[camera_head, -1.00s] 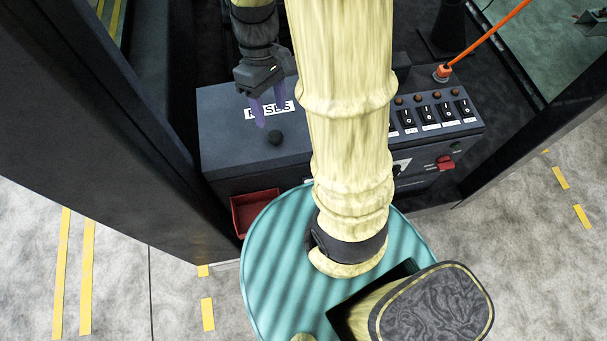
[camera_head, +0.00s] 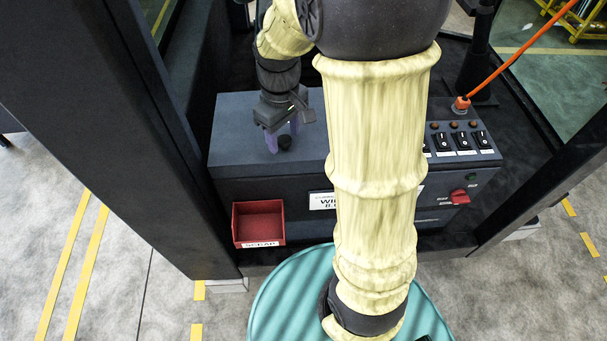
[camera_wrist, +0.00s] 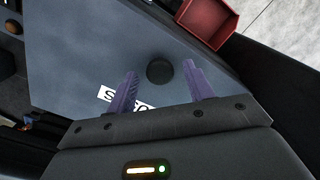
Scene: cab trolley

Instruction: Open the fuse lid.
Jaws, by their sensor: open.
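The fuse lid (camera_head: 238,125) is the dark grey-blue top panel at the left of the console. It lies flat and closed. Its round black knob (camera_head: 284,143) stands near the front edge; in the wrist view the knob (camera_wrist: 159,71) shows just beyond and between the fingertips. My gripper (camera_head: 282,142) is open, its two purple fingers pointing down over the lid close to the knob. In the wrist view my gripper (camera_wrist: 161,76) has one finger on each side of the knob's line. Whether the fingers touch the lid cannot be told. The white FUSES label (camera_wrist: 124,99) is partly hidden by a finger.
A red scrap bin (camera_head: 258,224) hangs on the console front, below the lid. Rocker switches (camera_head: 462,141) and a red knob (camera_head: 459,196) are at the right. An orange cable (camera_head: 515,53) rises behind them. Dark cab posts (camera_head: 130,130) flank the console.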

